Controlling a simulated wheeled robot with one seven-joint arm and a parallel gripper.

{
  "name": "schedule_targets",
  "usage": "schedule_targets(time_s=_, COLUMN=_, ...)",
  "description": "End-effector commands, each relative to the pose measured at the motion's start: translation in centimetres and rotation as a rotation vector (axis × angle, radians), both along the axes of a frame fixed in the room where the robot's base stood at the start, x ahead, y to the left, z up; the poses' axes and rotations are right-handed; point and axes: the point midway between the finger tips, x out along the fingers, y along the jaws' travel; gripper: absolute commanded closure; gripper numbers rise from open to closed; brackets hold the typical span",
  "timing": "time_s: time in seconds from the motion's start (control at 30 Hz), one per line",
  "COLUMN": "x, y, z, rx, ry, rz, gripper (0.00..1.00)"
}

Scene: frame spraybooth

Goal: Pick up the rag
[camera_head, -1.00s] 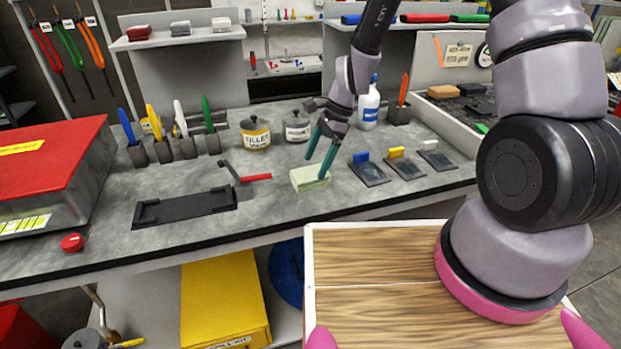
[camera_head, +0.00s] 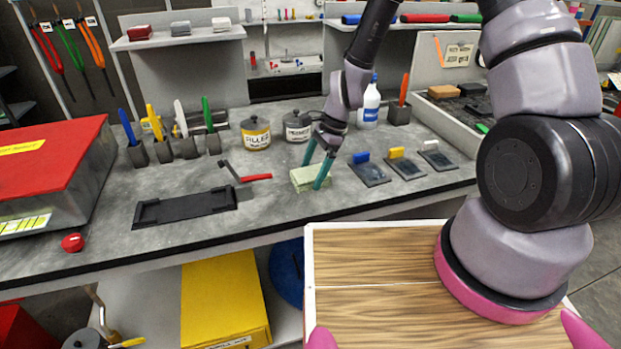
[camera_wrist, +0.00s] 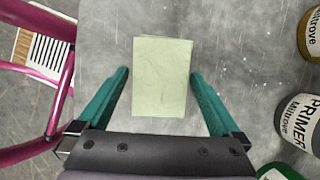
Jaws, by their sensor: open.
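The rag is a pale green folded block (camera_head: 304,180) lying on the grey workbench near its front edge. In the wrist view the rag (camera_wrist: 162,76) lies between and ahead of my fingers, with a gap on each side. My gripper (camera_head: 318,172) has two teal fingers and is over the rag, one finger in front of part of it. In the wrist view my gripper (camera_wrist: 160,88) is open and empty. I cannot tell how far the fingertips are above the bench.
A filler can (camera_head: 255,134) and a primer can (camera_head: 298,127) stand behind the rag. A red-handled tool (camera_head: 250,176) lies to its left. Several scrapers, one blue-handled (camera_head: 369,170), lie to its right. A white bottle (camera_head: 369,106) stands further back.

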Motion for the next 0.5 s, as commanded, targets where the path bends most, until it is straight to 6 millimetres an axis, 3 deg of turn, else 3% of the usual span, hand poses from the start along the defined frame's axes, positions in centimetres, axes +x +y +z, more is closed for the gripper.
schedule_targets(time_s=0.23, x=0.01, y=0.00, z=-0.04, rx=0.000, ry=0.000, rz=0.000, gripper=0.00)
schedule_targets(time_s=0.27, x=0.01, y=0.00, z=-0.04, rx=0.000, ry=0.000, rz=0.000, gripper=0.04)
schedule_targets(time_s=0.43, x=0.00, y=-0.01, z=-0.04, rx=0.000, ry=0.000, rz=0.000, gripper=0.69)
schedule_targets(time_s=0.5, x=0.01, y=0.01, z=-0.03, rx=0.000, ry=0.000, rz=0.000, gripper=0.72)
